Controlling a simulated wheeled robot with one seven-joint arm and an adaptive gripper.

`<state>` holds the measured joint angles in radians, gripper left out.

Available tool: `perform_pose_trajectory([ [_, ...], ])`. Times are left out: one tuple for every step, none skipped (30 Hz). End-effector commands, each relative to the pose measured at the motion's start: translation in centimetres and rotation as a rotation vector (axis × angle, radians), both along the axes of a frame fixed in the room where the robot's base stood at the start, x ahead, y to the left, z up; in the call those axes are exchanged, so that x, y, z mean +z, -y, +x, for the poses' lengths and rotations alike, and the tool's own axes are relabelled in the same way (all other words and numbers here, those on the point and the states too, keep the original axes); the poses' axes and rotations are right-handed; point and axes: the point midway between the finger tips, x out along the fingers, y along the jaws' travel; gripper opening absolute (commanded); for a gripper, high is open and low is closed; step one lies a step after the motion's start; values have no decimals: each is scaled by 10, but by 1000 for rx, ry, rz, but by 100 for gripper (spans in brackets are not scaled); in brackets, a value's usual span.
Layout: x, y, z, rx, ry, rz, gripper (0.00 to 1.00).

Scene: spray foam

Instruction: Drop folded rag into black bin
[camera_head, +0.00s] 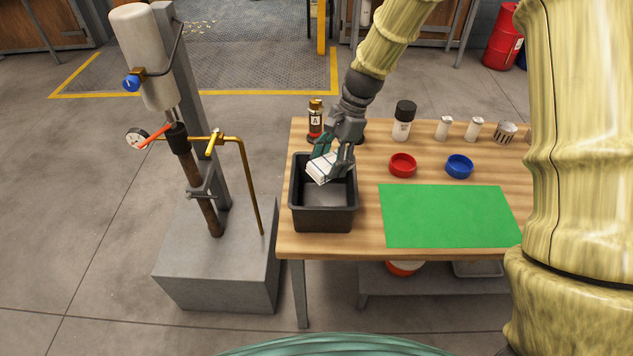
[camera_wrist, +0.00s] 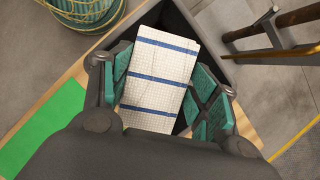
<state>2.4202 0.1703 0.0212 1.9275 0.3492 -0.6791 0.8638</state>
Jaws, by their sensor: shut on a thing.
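The folded rag (camera_head: 322,168) is white with blue stripes. My gripper (camera_head: 336,160) is shut on it and holds it tilted over the far part of the black bin (camera_head: 323,218). In the wrist view the rag (camera_wrist: 160,80) sits between the green finger pads of my gripper (camera_wrist: 162,92), with part of the dark bin (camera_wrist: 178,22) behind it. The bin stands at the left end of the wooden table. What I see of its inside looks empty, but the rag and gripper hide part of it.
A green mat (camera_head: 447,216), a red ring-shaped dish (camera_head: 403,165) and a blue one (camera_head: 459,166) lie right of the bin. Bottles, including a brown one (camera_head: 315,118) and a black-capped one (camera_head: 403,120), stand along the back. A gauge stand on a grey block (camera_head: 218,268) is left of the table.

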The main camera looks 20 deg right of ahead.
Motion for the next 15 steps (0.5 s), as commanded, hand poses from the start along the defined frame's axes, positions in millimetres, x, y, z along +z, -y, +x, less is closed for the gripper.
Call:
perform_pose_trajectory([
  [0, -1, 0, 2, 0, 0, 38],
  [0, -2, 0, 3, 0, 0, 38],
  [-1, -2, 0, 3, 0, 0, 38],
  [-2, -3, 0, 4, 1, 0, 38],
  [-3, -3, 0, 5, 0, 0, 38],
  [-5, -3, 1, 5, 0, 0, 38],
  [-6, -3, 1, 5, 0, 0, 38],
  [-8, -3, 1, 5, 0, 0, 38],
  [-11, -3, 1, 6, -1, 0, 38],
  [-13, -3, 1, 6, -1, 0, 38],
  [-15, -3, 1, 6, -1, 0, 38],
  [-19, -3, 1, 4, 0, 0, 38],
  [-21, -3, 1, 4, 0, 0, 38],
  [-24, -3, 1, 4, 0, 0, 38],
  [-28, -2, 0, 4, -1, 0, 38],
])
